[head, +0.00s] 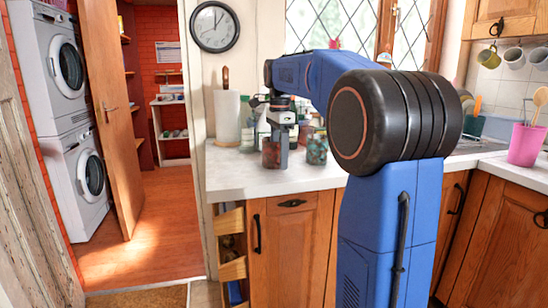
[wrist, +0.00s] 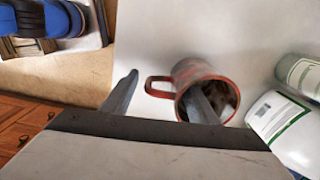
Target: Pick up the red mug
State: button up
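The red mug (wrist: 182,72) stands on the pale worktop in the wrist view, its handle pointing left. It looks worn, and its inside is dark. In the wrist view, my gripper (wrist: 164,80) has its two fingers apart. The right finger reaches over or into the mug's opening, and the left finger is outside, left of the handle. The mug's wall and handle lie between them, with a gap visible on the left side. In the head view the mug (head: 270,154) shows as a dull reddish shape below my gripper, partly covered by a finger.
A jar (head: 317,149) stands close right of the mug. White containers with green labels (wrist: 275,117) lie near its right side in the wrist view. A paper towel roll (head: 228,117) stands to the left on the worktop (head: 240,178). A pink cup (head: 525,145) stands far right.

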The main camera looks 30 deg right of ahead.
grip_shut()
jog(key=shift+r, duration=0.15)
